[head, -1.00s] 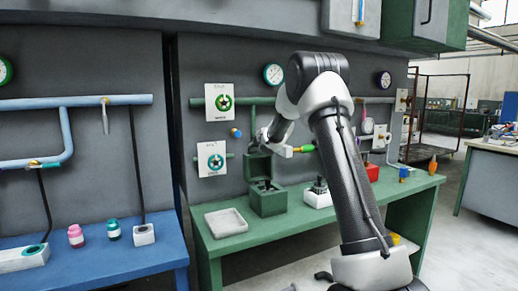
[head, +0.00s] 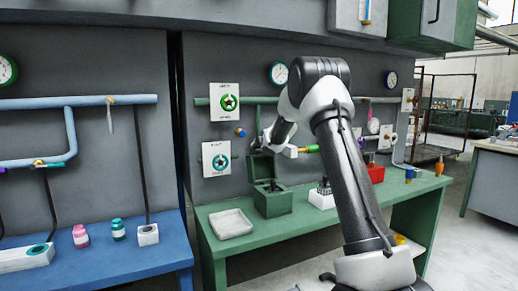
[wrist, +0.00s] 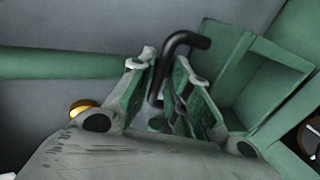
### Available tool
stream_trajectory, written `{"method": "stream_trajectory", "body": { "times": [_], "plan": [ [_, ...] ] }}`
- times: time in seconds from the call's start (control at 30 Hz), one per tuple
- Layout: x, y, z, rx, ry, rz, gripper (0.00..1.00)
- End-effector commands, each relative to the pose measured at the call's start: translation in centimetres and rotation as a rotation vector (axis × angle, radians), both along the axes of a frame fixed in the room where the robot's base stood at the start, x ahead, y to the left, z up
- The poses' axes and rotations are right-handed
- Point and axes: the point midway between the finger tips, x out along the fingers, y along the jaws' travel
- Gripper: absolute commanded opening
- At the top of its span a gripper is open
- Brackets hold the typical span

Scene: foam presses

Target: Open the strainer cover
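The strainer is a green box (head: 272,204) on the green bench, with its cover (head: 262,166) raised at the back. A dark fitting shows in its opening. My gripper (head: 268,143) is beside the raised cover's top, partly hidden by my wrist. In the wrist view, the cover (wrist: 262,85) is a green, hollow, lid-like shape at the right. A black bent handle (wrist: 183,40) reaches from it down between the fingers of my gripper (wrist: 165,65). The fingers are close on either side of the handle and look closed on it.
A grey tray (head: 231,223) lies left of the strainer. A white block (head: 321,198) and a red box (head: 375,172) stand to its right, near my arm. A green pipe (wrist: 55,62) runs along the wall behind. Valve cards (head: 216,158) hang left of the cover.

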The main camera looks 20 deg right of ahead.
Motion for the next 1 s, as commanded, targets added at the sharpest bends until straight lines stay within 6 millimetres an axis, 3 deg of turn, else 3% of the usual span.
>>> {"method": "stream_trajectory", "body": {
  "times": [0.33,0.7,1.0],
  "plan": [
    [-0.9,-0.2,0.6,0.003,0.000,-0.004,0.19],
    [-7.9,-0.4,4.3,0.002,-0.002,-0.003,0.19],
    [-10.5,-0.4,5.5,0.000,0.001,-0.001,0.19]
  ]
}}
